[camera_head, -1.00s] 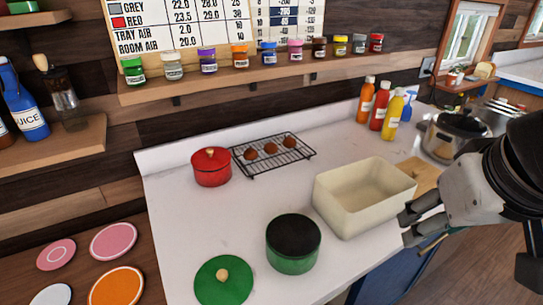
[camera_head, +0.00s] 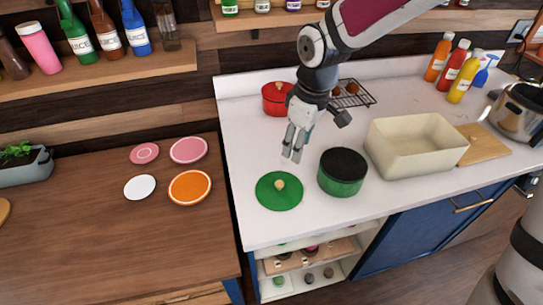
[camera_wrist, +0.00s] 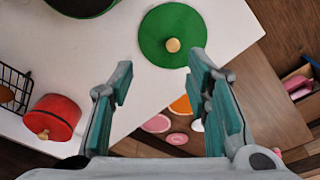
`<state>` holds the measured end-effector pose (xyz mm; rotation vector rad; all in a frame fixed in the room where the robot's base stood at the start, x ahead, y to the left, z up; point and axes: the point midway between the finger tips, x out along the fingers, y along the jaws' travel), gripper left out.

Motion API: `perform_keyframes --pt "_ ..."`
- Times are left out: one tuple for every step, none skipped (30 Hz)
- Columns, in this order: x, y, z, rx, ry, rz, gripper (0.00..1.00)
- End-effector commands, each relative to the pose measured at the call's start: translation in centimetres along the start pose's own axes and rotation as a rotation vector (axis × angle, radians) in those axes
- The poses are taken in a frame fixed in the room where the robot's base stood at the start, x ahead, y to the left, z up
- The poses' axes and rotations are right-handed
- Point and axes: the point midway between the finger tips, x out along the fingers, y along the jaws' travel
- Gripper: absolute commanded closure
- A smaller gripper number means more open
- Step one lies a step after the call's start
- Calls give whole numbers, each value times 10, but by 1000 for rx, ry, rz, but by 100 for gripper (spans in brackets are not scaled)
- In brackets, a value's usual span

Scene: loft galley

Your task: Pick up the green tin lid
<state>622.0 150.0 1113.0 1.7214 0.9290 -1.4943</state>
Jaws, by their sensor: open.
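The green tin lid (camera_head: 279,192) is a flat green disc with a round wooden knob. It lies on the white counter near its front left edge, beside the open green tin (camera_head: 342,172), which has a dark inside. My gripper (camera_head: 292,157) hangs above the counter, just behind and above the lid, with its fingers pointing down. In the wrist view the lid (camera_wrist: 172,35) lies beyond the fingertips, toward the top, and nothing is between the spread fingers of my gripper (camera_wrist: 159,73). The gripper is apart from the lid.
A red lidded pot (camera_head: 277,99) and a wire rack (camera_head: 354,95) stand behind my gripper. A cream bin (camera_head: 415,146) is right of the green tin. Coloured plates (camera_head: 190,187) lie on the wooden surface to the left. The counter left of the lid is narrow.

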Motion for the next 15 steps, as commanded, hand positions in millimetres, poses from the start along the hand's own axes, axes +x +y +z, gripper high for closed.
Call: perform_keyframes --pt "5 -2 -5 -16 10 -18 56" --pt "7 -3 -8 -24 15 -25 56" --pt "9 -3 -10 -33 21 -31 56" --pt "10 -4 -11 -38 23 -36 56" --pt "12 -4 -12 -42 25 -39 56" --pt "15 -5 -14 -45 27 -41 56" --pt "18 -5 -14 -46 28 -42 56" --pt "21 -5 -14 -48 28 -42 56" --pt "27 -6 -15 -50 28 -43 56" --pt "32 -6 -15 -50 27 -44 56" --pt "38 -6 -15 -49 27 -44 56" --pt "46 -7 -15 -50 26 -45 56" --pt "52 -7 -15 -49 26 -45 56" --pt "58 -7 -15 -49 27 -43 56" --pt "66 -8 -15 -49 25 -44 56"
